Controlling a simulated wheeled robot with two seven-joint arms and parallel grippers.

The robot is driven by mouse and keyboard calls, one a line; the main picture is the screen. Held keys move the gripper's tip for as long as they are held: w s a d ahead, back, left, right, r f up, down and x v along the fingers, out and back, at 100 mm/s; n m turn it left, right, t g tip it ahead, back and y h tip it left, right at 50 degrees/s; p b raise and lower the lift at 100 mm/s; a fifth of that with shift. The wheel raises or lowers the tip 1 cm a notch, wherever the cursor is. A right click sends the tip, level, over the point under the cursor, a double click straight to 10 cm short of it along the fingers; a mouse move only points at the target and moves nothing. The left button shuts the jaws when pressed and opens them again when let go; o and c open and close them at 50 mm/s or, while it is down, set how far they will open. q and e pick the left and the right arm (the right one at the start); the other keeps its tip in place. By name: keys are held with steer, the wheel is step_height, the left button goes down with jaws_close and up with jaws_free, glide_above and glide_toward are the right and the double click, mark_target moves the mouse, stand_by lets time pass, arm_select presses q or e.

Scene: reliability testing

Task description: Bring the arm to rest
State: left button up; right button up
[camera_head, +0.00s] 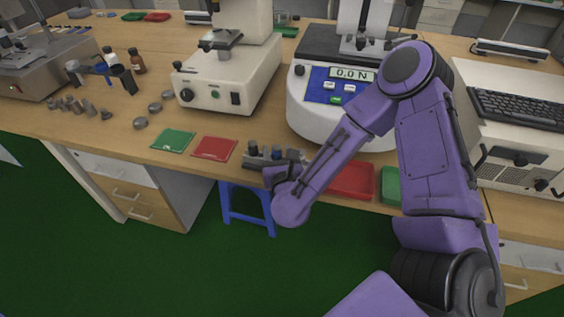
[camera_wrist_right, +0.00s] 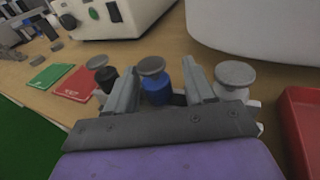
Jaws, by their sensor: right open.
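My right arm (camera_head: 430,150) is purple and reaches over the table front from the right. Its gripper (camera_wrist_right: 158,82) is open in the right wrist view, with one finger on each side of a blue-bodied piece (camera_wrist_right: 156,84) with a round grey top. I cannot tell whether the fingers touch it. A black-bodied piece (camera_wrist_right: 106,80) stands left of the fingers and a white-bodied piece (camera_wrist_right: 234,76) to the right. In the head view the gripper (camera_head: 276,170) is small and partly hidden by my wrist, beside these pieces near the table's front edge. My left gripper is not in view.
A force tester (camera_head: 337,100) reading 0.0 N stands behind my right arm. Green (camera_head: 174,140) and red (camera_head: 214,148) mats lie left; a red tray (camera_head: 352,181) and a green tray (camera_head: 390,186) lie right. A blue stool (camera_head: 247,217) stands below the table.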

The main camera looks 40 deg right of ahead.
steer(key=shift+n+y, duration=0.3)
steer(key=s+a, duration=0.2)
steer(key=s, duration=0.1)
steer(key=s+f+b, duration=0.1)
steer(key=s, duration=0.1)
steer(key=shift+s+a, duration=0.1)
steer(key=shift+a, duration=0.3)
arm_select(q)
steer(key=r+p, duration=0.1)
steer(key=p, duration=0.2)
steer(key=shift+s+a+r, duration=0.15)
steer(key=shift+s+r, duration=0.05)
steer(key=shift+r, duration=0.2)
arm_select(e)
steer(key=s, duration=0.1)
steer(key=s+r, duration=0.1)
steer(key=s+a+r, duration=0.1)
steer(key=shift+s, duration=0.2)
